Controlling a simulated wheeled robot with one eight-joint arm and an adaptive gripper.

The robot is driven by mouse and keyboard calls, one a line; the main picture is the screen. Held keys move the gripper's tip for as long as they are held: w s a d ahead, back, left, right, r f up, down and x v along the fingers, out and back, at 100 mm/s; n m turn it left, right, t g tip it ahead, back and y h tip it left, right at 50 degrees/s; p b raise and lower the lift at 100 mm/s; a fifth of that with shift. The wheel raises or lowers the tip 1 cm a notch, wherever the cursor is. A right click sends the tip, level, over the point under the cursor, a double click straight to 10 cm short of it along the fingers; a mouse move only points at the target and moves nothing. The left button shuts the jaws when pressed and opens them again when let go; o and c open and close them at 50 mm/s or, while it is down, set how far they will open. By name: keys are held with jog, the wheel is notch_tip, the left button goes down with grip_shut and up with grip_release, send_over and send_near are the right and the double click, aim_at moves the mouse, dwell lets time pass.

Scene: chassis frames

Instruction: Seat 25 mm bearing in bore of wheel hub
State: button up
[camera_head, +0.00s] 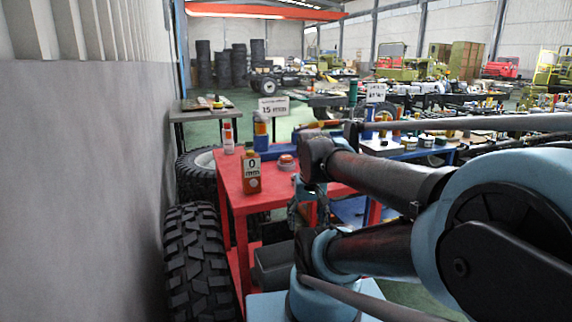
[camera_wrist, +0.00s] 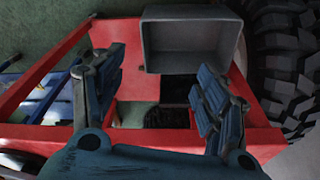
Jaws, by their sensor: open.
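My gripper (camera_wrist: 162,68) is open in the wrist view, its two blue fingers wide apart with nothing between them. In the head view it is partly visible beside the red table (camera_head: 228,184), largely hidden by my arm. I cannot make out the 25 mm bearing or the wheel hub with certainty. A small round red and pale object (camera_head: 287,162) sits on the red tabletop, too small to identify.
A grey bin (camera_wrist: 190,45) sits low in the red frame (camera_wrist: 237,75).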

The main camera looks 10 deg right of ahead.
jog(key=w+r+m+g, duration=0.1)
jog(key=w+r+m, duration=0.4)
jog(key=w+r, duration=0.7)
jog(key=w+r+m, duration=0.6)
jog(key=w+r, duration=0.4)
jog(key=w, duration=0.5)
jog(key=m+g, duration=0.1)
jog(key=m, duration=0.3)
send_over(286, 157)
jog(key=f, duration=0.9)
jog(key=shift+d+f, duration=0.2)
jog(key=shift+f, duration=0.15)
jog(key=shift+w+a+f, duration=0.1)
jog(key=shift+f, duration=1.2)
jog(key=shift+w+f, duration=0.1)
jog(key=shift+f, duration=1.15)
